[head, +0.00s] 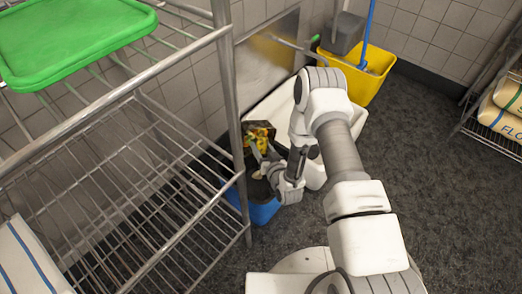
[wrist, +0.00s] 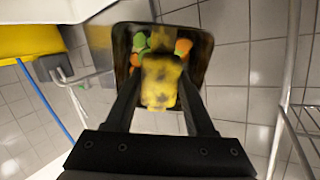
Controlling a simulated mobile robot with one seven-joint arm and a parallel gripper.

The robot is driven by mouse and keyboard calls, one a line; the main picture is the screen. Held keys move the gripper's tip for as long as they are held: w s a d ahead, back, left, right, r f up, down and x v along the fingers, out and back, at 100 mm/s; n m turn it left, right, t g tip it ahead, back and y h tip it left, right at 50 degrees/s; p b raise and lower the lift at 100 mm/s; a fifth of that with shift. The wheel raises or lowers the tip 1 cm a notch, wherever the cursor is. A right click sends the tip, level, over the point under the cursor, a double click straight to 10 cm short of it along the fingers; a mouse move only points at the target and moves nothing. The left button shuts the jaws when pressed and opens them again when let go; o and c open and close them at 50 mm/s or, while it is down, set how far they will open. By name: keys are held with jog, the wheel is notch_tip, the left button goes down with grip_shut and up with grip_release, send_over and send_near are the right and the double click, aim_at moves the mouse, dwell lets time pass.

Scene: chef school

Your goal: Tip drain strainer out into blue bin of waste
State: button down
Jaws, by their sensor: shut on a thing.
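The drain strainer is a dark, square-rimmed basket (wrist: 198,68) holding orange, green and mottled yellow scraps. It also shows small in the head view (head: 247,146), beside the shelf post. My gripper (head: 268,160) is shut on it. In the wrist view my gripper's two fingers (wrist: 160,84) reach to the strainer, with the yellow scrap between them. The strainer is tilted, with scraps still visible in it. The blue bin (head: 265,212) stands on the floor below my gripper, with dark contents at its top. The shelf post and my wrist partly hide the bin.
A metal wire rack (head: 150,170) with a green lid (head: 70,35) stands close on the left. A white basin (head: 275,105) is behind my arm. A yellow mop bucket (head: 365,72) stands at the back. Dark floor is clear on the right.

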jog(key=shift+s+f+t+b, duration=0.1)
jog(key=shift+f+t+b, duration=0.3)
jog(key=shift+f+b, duration=0.25)
jog(key=shift+r+t+y+p, duration=0.3)
jog(key=shift+t+p, duration=0.1)
jog(key=shift+p, duration=0.15)
jog(key=shift+f+t+y, duration=0.4)
jog(key=shift+t+y, duration=0.05)
jog(key=shift+t, duration=0.55)
jog(key=shift+f+t+y, duration=0.35)
jog(key=shift+t+y, duration=0.1)
jog(key=shift+t, duration=0.55)
